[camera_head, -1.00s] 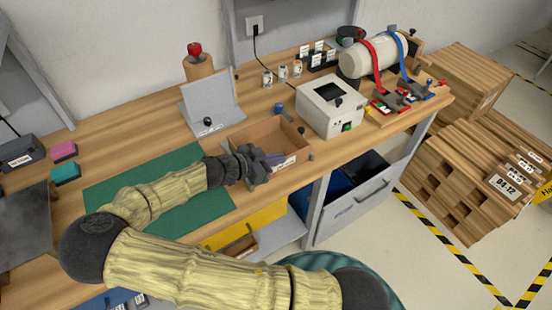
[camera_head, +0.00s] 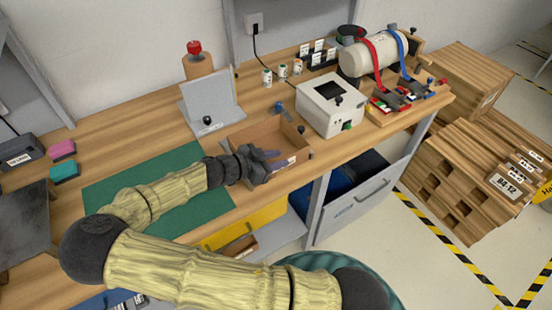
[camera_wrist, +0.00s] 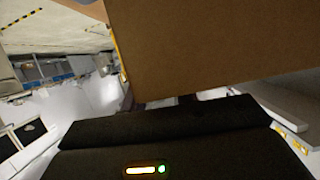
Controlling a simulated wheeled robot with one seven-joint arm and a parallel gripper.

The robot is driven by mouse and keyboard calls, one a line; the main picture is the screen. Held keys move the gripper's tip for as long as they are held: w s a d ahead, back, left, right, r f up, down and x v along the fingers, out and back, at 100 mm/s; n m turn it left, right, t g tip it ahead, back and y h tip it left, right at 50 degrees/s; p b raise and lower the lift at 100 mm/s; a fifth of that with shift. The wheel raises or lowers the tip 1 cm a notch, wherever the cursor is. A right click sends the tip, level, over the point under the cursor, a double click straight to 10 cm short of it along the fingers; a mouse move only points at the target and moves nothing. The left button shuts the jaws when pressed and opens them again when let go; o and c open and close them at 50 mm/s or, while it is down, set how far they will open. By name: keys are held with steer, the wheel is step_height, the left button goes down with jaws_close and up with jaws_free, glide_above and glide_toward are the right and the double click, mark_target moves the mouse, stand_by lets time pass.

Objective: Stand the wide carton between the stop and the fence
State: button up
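A brown open-topped carton (camera_head: 289,136) stands on the workbench left of the white device, with a pale label on its near side. My gripper (camera_head: 271,159) is at its near side and covers part of that wall. The fingers look bluish and small; the gap between them is not clear. In the wrist view, a plain brown cardboard surface (camera_wrist: 215,50) fills the upper right, close in front of the dark gripper body. I cannot tell whether the fingers touch it. An upright grey panel (camera_head: 212,103) with a black knob stands behind left; I cannot tell which parts are the stop and fence.
A green mat (camera_head: 112,194) lies under my arm. A white boxy device (camera_head: 332,106) stands close right of the carton. A grey drawer (camera_head: 360,207) and yellow bin (camera_head: 250,224) are below the bench.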

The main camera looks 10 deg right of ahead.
steer(key=b+v, duration=0.2)
steer(key=v, duration=1.5)
steer(key=shift+s+a, duration=0.15)
steer(key=shift+a, duration=0.05)
